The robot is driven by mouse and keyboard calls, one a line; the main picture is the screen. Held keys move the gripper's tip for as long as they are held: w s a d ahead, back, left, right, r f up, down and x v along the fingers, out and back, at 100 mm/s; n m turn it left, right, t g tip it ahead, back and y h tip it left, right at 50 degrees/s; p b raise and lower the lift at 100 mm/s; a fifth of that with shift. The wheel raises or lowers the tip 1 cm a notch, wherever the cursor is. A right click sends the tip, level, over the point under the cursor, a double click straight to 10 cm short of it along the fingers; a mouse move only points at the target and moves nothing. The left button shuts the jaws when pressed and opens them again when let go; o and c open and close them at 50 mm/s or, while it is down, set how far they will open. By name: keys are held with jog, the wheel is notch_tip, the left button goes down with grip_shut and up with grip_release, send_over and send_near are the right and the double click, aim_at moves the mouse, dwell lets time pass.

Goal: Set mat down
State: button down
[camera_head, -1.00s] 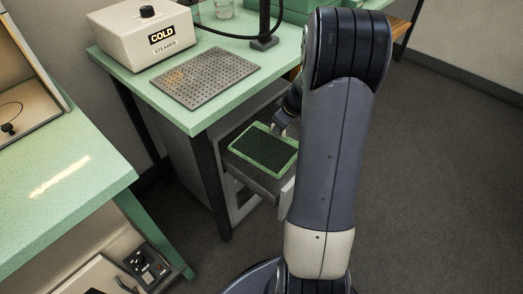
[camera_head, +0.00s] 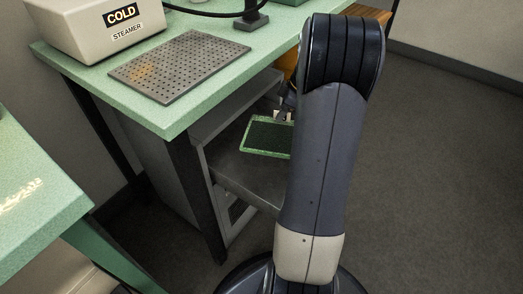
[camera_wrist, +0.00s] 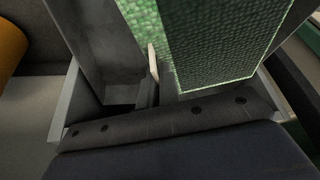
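The mat (camera_head: 266,138) is a dark green rectangle with a light green border. In the head view it is above the open drawer (camera_head: 232,172), partly hidden behind my arm. My gripper (camera_head: 284,115) is at its far edge and appears shut on it. In the wrist view the mat (camera_wrist: 220,45) fills the upper right, and a pale fingertip (camera_wrist: 153,62) of my gripper lies against its border. The other finger is hard to make out. The visible drawer floor below the mat is bare and grey.
A dark table leg (camera_head: 196,195) is beside the drawer. Another green table (camera_head: 35,205) is at left. Open floor lies at right.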

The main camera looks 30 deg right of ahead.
notch_tip(320, 180, down, 10)
jog(key=b, duration=0.3)
jog(key=shift+f+b, duration=0.15)
jog(key=shift+b, duration=0.2)
jog(key=c, duration=1.6)
grip_release()
jog(key=shift+c, duration=0.2)
jog(key=p+v, duration=0.4)
jog(key=v, duration=0.8)
jog(key=shift+r, duration=0.25)
